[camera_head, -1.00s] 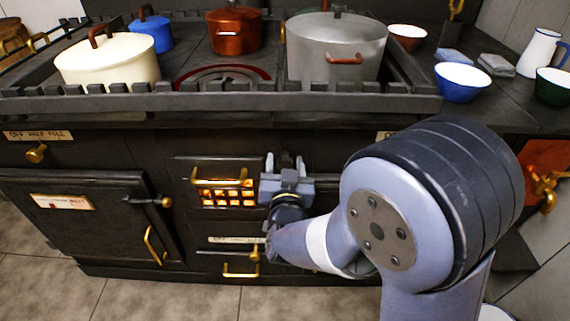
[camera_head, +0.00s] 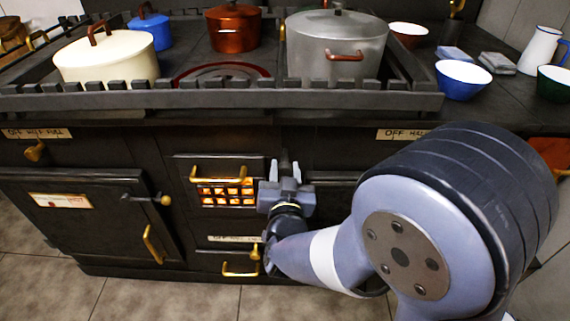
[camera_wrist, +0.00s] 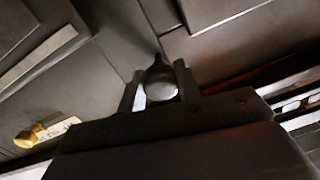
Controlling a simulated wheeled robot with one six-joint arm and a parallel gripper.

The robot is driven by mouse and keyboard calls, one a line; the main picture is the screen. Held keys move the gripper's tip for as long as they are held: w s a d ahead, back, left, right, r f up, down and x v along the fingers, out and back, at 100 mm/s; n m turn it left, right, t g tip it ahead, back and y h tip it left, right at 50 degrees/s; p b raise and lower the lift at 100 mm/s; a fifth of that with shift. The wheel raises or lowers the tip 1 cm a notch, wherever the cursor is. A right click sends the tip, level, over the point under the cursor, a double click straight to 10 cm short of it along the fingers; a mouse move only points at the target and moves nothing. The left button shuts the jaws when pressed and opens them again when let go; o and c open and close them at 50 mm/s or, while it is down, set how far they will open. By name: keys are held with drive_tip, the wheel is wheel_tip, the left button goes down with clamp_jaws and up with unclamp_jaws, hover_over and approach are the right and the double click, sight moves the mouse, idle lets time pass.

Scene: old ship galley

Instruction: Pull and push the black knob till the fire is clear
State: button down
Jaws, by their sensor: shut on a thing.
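The round black knob (camera_wrist: 161,82) sits between my two fingers in the wrist view, with its thin stem running up to the dark stove front. My gripper (camera_wrist: 158,88) is shut on it. In the head view my gripper (camera_head: 285,170) is at the stove front, just right of the fire grate, and mostly hides the knob. The fire (camera_head: 226,191) glows orange and yellow behind the small barred grate with a brass handle.
A larger oven door (camera_head: 85,220) with a brass handle is at left. Cream (camera_head: 107,66), red (camera_head: 234,30) and grey (camera_head: 335,50) pots stand on the railed stove top. A blue bowl (camera_head: 463,82) is on the right counter. Tiled floor lies below.

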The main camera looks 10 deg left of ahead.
sight(284, 174)
drive_tip(key=v, duration=0.4)
drive_tip(key=shift+a, duration=0.1)
drive_tip(key=c, duration=1)
unclamp_jaws()
drive_tip(key=p+v, duration=0.1)
drive_tip(key=v, duration=0.9)
drive_tip(key=shift+s, duration=0.35)
drive_tip(key=shift+c, duration=0.3)
